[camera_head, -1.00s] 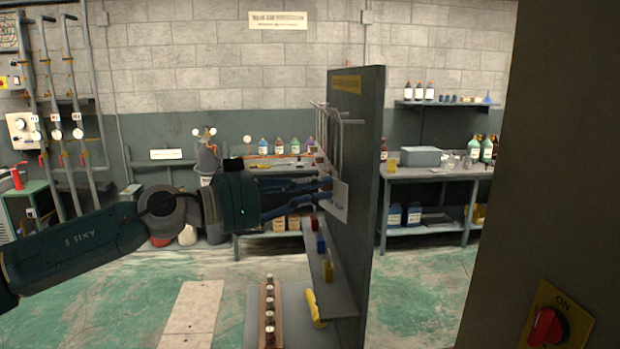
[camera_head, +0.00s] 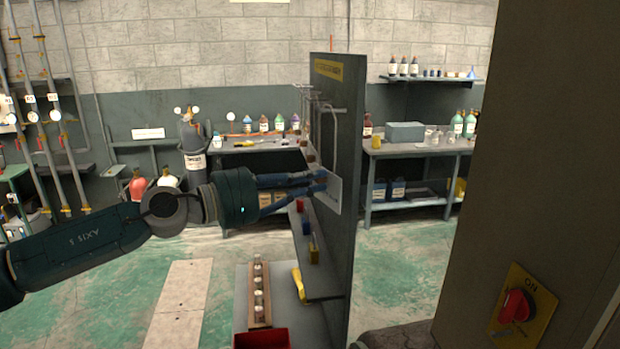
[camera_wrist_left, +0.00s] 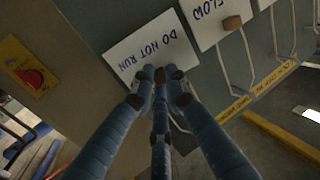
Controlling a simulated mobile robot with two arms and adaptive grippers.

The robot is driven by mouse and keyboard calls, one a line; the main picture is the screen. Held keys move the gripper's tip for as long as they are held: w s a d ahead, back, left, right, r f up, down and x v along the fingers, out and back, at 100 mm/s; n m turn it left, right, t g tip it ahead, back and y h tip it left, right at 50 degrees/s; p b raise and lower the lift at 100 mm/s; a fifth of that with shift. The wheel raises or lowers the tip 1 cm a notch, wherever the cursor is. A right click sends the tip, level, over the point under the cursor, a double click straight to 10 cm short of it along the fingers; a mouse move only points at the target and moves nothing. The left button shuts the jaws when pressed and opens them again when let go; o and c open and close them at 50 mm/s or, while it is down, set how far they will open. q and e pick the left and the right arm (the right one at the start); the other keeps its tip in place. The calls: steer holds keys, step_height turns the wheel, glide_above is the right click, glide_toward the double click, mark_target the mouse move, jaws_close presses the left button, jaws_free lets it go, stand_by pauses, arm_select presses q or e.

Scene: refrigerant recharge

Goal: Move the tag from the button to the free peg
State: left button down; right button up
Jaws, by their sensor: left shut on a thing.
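My left gripper (camera_head: 318,183) is shut on the white tag (camera_head: 335,191), at the face of the grey upright panel (camera_head: 345,260). In the left wrist view the tag (camera_wrist_left: 148,45) reads "DO NOT RUN", and the fingers (camera_wrist_left: 162,80) close at its edge around a brown knob (camera_wrist_left: 173,73). A second white tag (camera_wrist_left: 205,15), reading "FLOW", is beside it. Bent wire pegs (camera_head: 325,108) stick out from the panel; I cannot tell whether the held tag touches one. My right gripper is not in view.
A narrow shelf (camera_head: 320,285) below the tag holds small padlock-like blocks. Below are a wooden rack (camera_head: 257,317) and a red bin (camera_head: 262,339). A dark cabinet (camera_head: 490,150) stands close on the right. Open floor (camera_head: 110,290) lies to the left.

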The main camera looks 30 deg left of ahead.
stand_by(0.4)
arm_select(q)
steer(key=c, duration=1.7)
jaws_free()
steer(key=shift+o, duration=0.2)
